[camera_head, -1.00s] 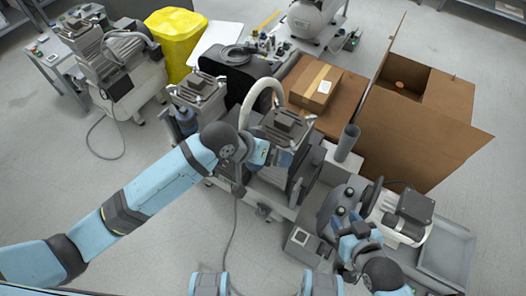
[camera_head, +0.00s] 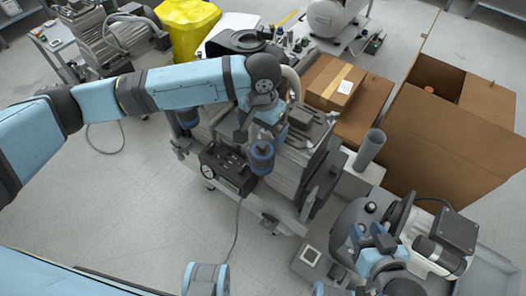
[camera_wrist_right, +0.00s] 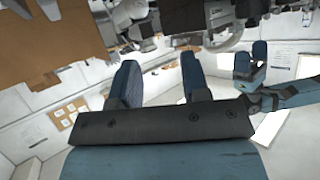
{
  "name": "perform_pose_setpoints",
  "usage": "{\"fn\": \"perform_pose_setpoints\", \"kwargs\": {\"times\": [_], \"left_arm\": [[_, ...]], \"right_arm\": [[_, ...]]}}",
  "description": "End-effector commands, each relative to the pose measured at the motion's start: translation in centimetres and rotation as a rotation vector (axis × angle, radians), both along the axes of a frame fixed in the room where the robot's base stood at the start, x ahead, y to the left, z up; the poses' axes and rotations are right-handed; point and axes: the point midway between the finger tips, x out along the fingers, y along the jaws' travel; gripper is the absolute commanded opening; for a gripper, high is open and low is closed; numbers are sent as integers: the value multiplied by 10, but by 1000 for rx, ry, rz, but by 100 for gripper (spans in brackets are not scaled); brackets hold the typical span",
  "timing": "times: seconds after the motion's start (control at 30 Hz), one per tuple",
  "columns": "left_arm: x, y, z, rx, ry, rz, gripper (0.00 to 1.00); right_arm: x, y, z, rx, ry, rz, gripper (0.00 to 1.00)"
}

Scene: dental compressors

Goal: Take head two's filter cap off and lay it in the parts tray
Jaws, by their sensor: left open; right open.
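My left gripper (camera_head: 262,128) is open, pointing down over the front of the middle compressor (camera_head: 300,160). A blue filter bowl (camera_head: 262,158) shows just below it; I cannot tell whether they touch. My left gripper also shows open in the right wrist view (camera_wrist_right: 250,66). I cannot tell which part is head two's filter cap. A grey tray (camera_head: 497,272) at the lower right may be the parts tray.
A gauge panel (camera_head: 228,170) sits on the middle compressor's front. A grey upright cylinder (camera_head: 370,150) stands to its right. An open cardboard box (camera_head: 445,135) and a closed carton (camera_head: 334,83) are behind. A yellow bin (camera_head: 187,30) stands at the back.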

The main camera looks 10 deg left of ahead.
Motion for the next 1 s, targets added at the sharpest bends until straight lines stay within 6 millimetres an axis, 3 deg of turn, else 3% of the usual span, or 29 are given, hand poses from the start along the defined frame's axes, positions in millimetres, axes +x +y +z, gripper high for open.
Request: {"fn": "perform_pose_setpoints", "kwargs": {"times": [0.1, 0.43, 0.63, 1.0], "left_arm": [[0, 0, -25, 0, 0, 0, 100], [-1, 0, -54, 0, -1, -2, 100], [-2, 0, -84, -1, -2, -1, 100], [-2, -1, -92, -1, -3, -2, 98]], "right_arm": [[2, 3, 0, 13, -20, 4, 43], [10, 10, 13, 54, -96, 14, 43], [20, 24, 42, 126, -223, 35, 43], [21, 28, 52, 149, -256, 41, 43]]}}
